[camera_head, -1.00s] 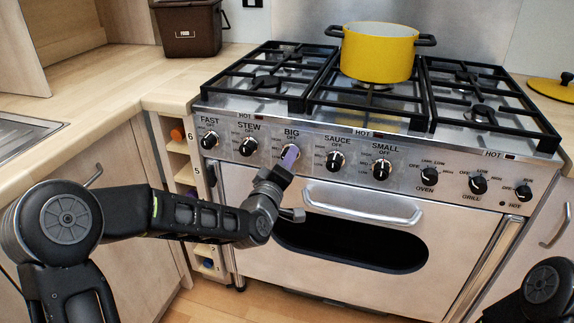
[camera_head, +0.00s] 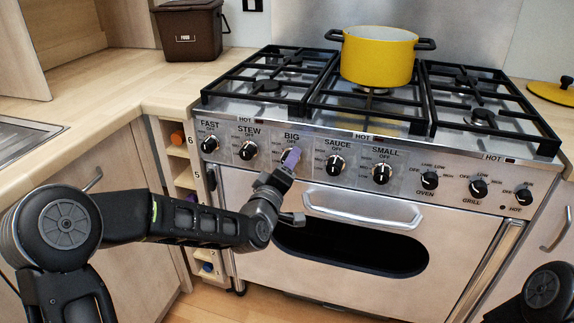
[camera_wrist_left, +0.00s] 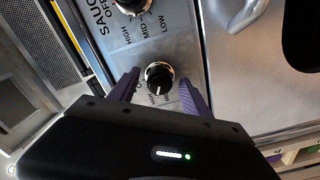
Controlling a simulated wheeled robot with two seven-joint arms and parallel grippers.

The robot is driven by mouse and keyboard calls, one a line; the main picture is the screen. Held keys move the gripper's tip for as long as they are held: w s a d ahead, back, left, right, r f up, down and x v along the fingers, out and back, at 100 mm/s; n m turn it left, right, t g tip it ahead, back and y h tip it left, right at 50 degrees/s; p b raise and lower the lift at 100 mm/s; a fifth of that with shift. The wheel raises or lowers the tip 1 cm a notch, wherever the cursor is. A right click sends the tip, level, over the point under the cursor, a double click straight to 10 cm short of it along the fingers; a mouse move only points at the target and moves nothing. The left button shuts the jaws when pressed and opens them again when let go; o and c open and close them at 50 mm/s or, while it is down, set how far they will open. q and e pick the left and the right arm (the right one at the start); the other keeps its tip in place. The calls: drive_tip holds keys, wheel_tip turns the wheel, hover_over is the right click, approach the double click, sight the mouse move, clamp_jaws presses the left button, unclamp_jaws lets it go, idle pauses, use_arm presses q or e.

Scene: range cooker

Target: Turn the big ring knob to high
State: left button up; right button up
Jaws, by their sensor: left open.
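The big ring knob (camera_head: 286,154) is a black knob under the BIG label on the cooker's steel front, partly hidden by my gripper in the head view. In the left wrist view the black knob (camera_wrist_left: 160,76) shows between my two purple fingers, with a light mark on its face. My left gripper (camera_head: 291,158) is open at the knob, one finger on each side. I cannot tell whether the fingers touch it. My right gripper is out of view; only a part of my right arm shows at the lower right.
The stew knob (camera_head: 248,150) and sauce knob (camera_head: 335,164) flank it closely. The oven handle (camera_head: 363,208) sticks out below right. A yellow pot (camera_head: 377,58) stands on the black hob grates above.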

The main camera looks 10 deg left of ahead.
use_arm(q)
drive_tip(key=s, duration=0.7)
drive_tip(key=shift+s+a, duration=0.25)
drive_tip(key=shift+s, duration=0.1)
